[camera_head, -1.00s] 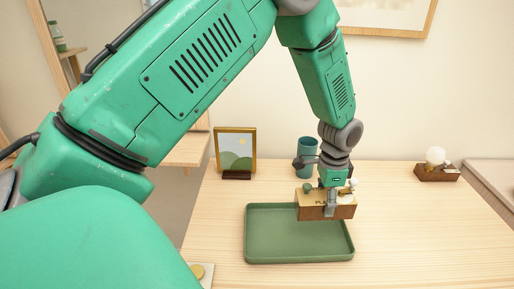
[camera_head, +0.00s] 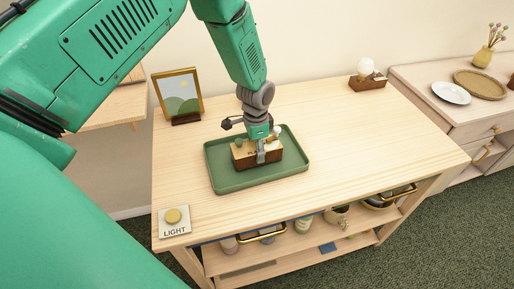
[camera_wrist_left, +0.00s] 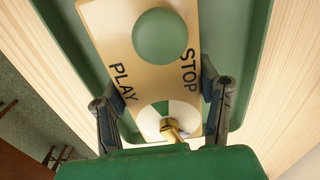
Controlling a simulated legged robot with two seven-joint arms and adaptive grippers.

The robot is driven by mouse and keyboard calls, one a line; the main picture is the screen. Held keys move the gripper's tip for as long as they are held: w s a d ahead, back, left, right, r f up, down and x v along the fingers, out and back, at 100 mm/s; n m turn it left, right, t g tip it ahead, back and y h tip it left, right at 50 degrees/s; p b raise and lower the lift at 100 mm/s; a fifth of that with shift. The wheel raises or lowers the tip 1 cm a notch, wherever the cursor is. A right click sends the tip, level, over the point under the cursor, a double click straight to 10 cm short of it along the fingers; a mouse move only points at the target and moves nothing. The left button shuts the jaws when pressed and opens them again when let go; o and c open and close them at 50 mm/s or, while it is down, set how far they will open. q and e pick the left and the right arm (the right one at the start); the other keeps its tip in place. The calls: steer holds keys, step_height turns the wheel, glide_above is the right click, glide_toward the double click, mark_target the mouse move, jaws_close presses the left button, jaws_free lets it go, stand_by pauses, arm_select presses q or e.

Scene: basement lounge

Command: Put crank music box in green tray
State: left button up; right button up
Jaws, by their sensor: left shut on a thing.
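The crank music box (camera_head: 242,156) is a wooden box with a green knob on top. In the left wrist view the box (camera_wrist_left: 146,62) shows the words PLAY and STOP, a green and white disc and a brass piece. My left gripper (camera_head: 262,152) comes down from above and is shut on the box, one finger on each side. The green tray (camera_head: 228,184) lies on the wooden table, and the box is within its outline, over its floor. I cannot tell whether the box touches the floor. My right gripper is not in view.
A framed picture (camera_head: 179,96) stands at the table's back left, and a wooden piece with a white bulb (camera_head: 367,74) at the back right. A LIGHT button (camera_head: 174,220) is at the front left corner. The table right of the tray is clear.

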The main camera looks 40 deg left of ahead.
mark_target(252, 143)
arm_select(q)
steer(key=shift+w+a+f, duration=0.1)
steer(key=shift+a+f, duration=0.35)
steer(key=shift+a, duration=0.4)
steer(key=o, duration=1.5)
steer(key=shift+c, duration=0.2)
steer(key=shift+d, duration=0.5)
steer(key=shift+d+r, duration=0.2)
steer(key=shift+r, duration=0.15)
steer(key=r, duration=0.6)
steer(key=a+r+b, duration=0.1)
steer(key=r, duration=0.3)
steer(key=shift+a+r, duration=0.1)
steer(key=shift+d+r, duration=0.25)
steer(key=shift+r, duration=0.35)
steer(key=shift+d+r, duration=0.1)
steer(key=shift+d, duration=0.2)
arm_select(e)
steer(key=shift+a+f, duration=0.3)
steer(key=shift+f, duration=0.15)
